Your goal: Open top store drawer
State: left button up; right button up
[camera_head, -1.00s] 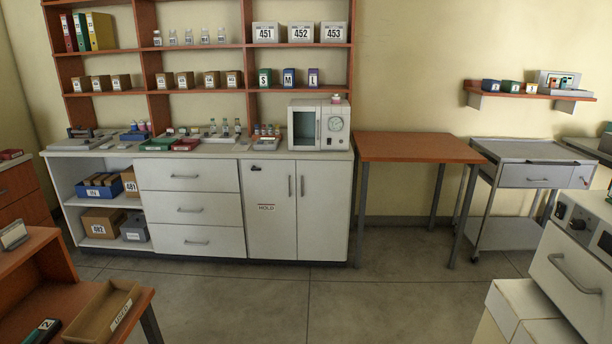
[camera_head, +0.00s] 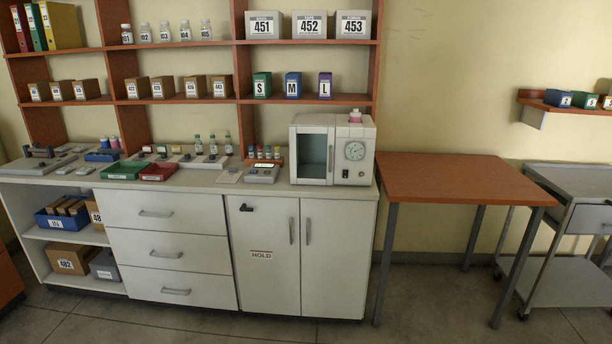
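A white counter unit stands against the back wall with a stack of three drawers in its middle. The top drawer (camera_head: 157,212) is shut, with a horizontal bar handle. The middle drawer (camera_head: 166,255) and the bottom drawer (camera_head: 176,291) below it are shut too. No label naming a store shows on these drawers. Another shut drawer (camera_head: 591,219) is on the grey trolley at the right edge, partly cut off. Neither of my grippers is in view.
A cupboard (camera_head: 262,280) marked HOLD has two shut doors right of the drawers. A white incubator (camera_head: 354,170) and trays stand on the countertop (camera_head: 220,186). An orange-topped table (camera_head: 450,180) and a trolley (camera_head: 565,285) stand to the right. The floor in front of the drawers looks clear.

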aim_at(201, 213)
jog(key=i+l+u, duration=0.2)
jog(key=i, duration=0.3)
jog(key=i+u, duration=0.2)
jog(key=i, duration=0.35)
